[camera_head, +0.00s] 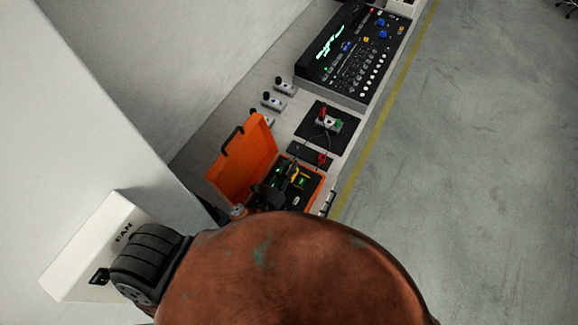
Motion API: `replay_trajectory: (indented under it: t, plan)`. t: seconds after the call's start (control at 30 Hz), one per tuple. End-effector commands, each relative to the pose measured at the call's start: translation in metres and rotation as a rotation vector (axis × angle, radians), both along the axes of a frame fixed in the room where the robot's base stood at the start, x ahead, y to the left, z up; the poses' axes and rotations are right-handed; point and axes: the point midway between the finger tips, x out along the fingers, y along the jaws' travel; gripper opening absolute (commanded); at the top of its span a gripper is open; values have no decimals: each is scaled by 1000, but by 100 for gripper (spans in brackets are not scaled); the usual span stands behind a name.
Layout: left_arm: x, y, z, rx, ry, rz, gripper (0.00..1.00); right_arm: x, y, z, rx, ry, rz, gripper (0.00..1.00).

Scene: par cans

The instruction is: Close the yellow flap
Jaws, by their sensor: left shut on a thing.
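A small yellow piece, which looks like the yellow flap (303,182), shows inside an open orange case (318,197) on the bench. It is tiny here, and its angle is hard to tell. My left gripper (289,178), dark and slim, reaches into the case from the lower left. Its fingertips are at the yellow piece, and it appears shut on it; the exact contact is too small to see. The case's orange lid (243,163) stands open on the left. My right gripper is not in view.
A black mixing console (350,55) stands at the far end of the bench. A dark mat (343,137) with a small red and green device, and several small switch boxes, lie between. A white box marked FAN (95,250) is at the lower left.

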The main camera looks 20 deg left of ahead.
Motion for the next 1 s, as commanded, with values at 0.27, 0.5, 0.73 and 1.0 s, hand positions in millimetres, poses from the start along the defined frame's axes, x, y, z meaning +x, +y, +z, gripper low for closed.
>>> replay_trajectory:
  t: [0.27,0.5,0.73,1.0]
  plan:
    - [-1,6,-2,23,3,13,0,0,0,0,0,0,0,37]
    - [-1,6,-2,43,1,14,0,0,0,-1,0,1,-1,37]
    - [-1,4,-1,71,-2,14,0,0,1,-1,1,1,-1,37]
    - [-2,0,2,136,-13,13,0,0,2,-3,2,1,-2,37]
